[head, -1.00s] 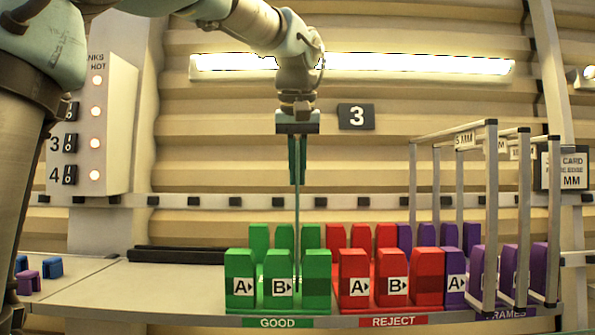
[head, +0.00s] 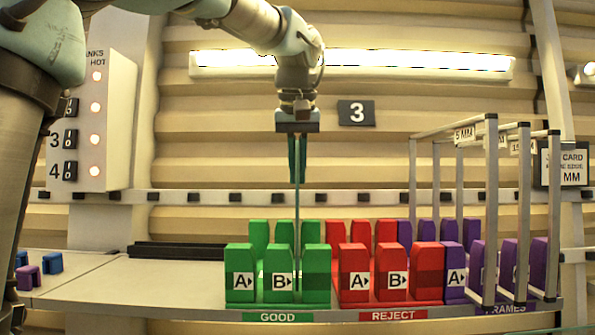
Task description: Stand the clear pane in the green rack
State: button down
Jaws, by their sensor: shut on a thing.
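My gripper (head: 297,172) points straight down above the green rack (head: 240,309), marked GOOD. It is shut on the clear pane (head: 297,215), which shows edge-on as a thin upright line. The pane's lower part runs down between the front green block marked B and the unmarked one to its right.
A red rack (head: 410,300) marked REJECT stands close on the right, then purple blocks (head: 455,265) with tall metal frames (head: 489,210). Dark bars (head: 185,251) lie behind left. Small blue and purple pieces (head: 28,278) sit far left.

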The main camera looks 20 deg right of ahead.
jog(key=shift+f+b, duration=0.5)
jog(key=shift+f, duration=0.15)
dwell(0.8)
jog(key=c, duration=0.9)
grip_release()
jog(key=shift+f, duration=0.15)
jog(key=v, duration=1.1)
